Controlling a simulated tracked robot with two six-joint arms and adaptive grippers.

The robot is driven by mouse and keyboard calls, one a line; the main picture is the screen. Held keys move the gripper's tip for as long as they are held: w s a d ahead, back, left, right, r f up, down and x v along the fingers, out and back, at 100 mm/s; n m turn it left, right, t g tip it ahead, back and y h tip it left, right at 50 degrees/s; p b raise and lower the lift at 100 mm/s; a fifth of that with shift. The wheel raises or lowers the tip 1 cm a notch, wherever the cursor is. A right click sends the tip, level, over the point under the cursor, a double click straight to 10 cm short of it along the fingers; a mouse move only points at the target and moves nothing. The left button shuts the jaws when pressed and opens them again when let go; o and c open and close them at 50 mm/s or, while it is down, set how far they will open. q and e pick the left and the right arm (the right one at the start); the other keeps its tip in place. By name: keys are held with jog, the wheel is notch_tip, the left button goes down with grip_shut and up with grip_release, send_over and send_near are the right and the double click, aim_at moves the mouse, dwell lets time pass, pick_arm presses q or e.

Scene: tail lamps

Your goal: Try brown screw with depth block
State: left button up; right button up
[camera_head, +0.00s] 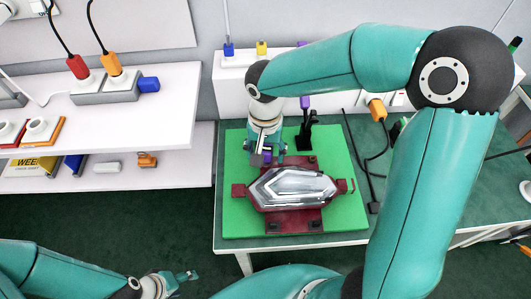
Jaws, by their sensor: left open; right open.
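A clear tail lamp (292,187) sits in a dark red fixture (293,222) on a green mat (237,217) on the table. My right gripper (268,160) points down at the back left edge of the fixture, open. A small purple piece (267,156) shows at its fingers; I cannot tell whether it touches them. My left gripper (190,276) is open and empty at the lower left, in front of the table and away from the lamp. I cannot make out a brown screw or tell which thing is the depth block.
A black cable (374,155) with an orange plug (377,108) runs down the table's right. White shelves (176,107) with red, orange and blue plugs stand at the left.

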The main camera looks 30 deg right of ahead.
jog(key=shift+f, duration=0.45)
grip_shut()
dwell(0.3)
